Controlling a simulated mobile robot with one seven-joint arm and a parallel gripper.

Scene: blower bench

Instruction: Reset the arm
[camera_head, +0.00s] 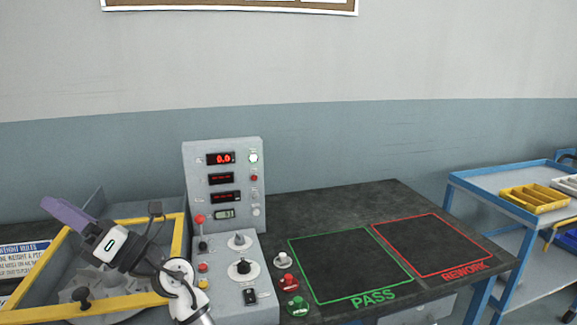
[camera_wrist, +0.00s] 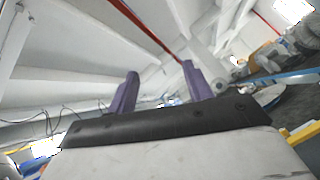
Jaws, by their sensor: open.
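My arm reaches in from the bottom of the head view, at the left of the bench. My gripper (camera_head: 66,214) points up and to the left, above the yellow-framed fixture (camera_head: 176,246). In the wrist view my gripper (camera_wrist: 158,90) shows two purple fingers standing well apart with nothing between them. The wrist view looks up toward a white ceiling with beams and a red pipe, and is tilted. My gripper appears clear of the bench and the fixture, and it holds nothing.
A grey control panel (camera_head: 222,190) with red displays, knobs and a lever stands right of my arm. The dark bench top (camera_head: 300,205) has an empty green PASS square (camera_head: 350,266) and an empty red REWORK square (camera_head: 432,244). A blue cart (camera_head: 490,184) holds a yellow tray (camera_head: 534,198) at right.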

